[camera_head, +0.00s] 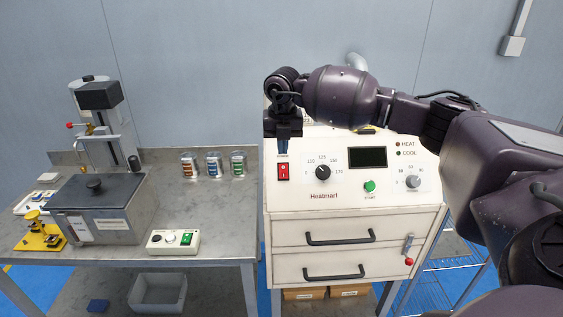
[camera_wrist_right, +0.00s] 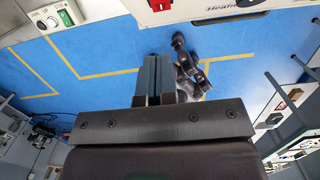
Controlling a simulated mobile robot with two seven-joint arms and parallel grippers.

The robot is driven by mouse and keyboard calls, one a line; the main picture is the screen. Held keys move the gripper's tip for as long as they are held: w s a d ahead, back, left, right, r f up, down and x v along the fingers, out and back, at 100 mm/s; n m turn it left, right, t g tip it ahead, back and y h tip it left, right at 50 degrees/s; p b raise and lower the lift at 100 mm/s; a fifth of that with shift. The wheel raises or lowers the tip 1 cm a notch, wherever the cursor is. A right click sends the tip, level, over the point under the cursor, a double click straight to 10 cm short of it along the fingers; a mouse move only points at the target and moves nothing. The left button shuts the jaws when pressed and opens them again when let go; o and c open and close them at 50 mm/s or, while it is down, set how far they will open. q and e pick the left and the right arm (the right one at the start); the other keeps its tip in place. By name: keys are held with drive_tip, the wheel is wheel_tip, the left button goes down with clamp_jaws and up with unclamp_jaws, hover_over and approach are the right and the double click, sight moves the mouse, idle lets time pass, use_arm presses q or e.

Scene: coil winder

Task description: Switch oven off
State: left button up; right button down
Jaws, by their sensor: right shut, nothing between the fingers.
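The white oven (camera_head: 354,214), marked Heatmart, stands right of the workbench. Its red power switch (camera_head: 283,171) is at the left of the sloped front panel, under the word POWER. My right gripper (camera_head: 283,149) is shut and empty, pointing down with its fingertips just above the switch in the picture. I cannot tell whether they touch the panel. In the right wrist view the closed fingers (camera_wrist_right: 153,65) show over blue floor, and the red switch (camera_wrist_right: 160,4) is at the top edge. My left gripper is not seen in the head view.
The panel also has a black dial (camera_head: 322,172), a dark display (camera_head: 367,157), a green start button (camera_head: 369,186) and a grey dial (camera_head: 412,181). Two drawers with black handles are below. The metal workbench (camera_head: 215,208) at left holds several coils, a control box and a machine.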

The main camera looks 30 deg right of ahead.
drive_tip(key=r, duration=0.5)
drive_tip(key=shift+w+d+r+b, duration=0.25)
drive_tip(key=shift+w+r+b, duration=0.05)
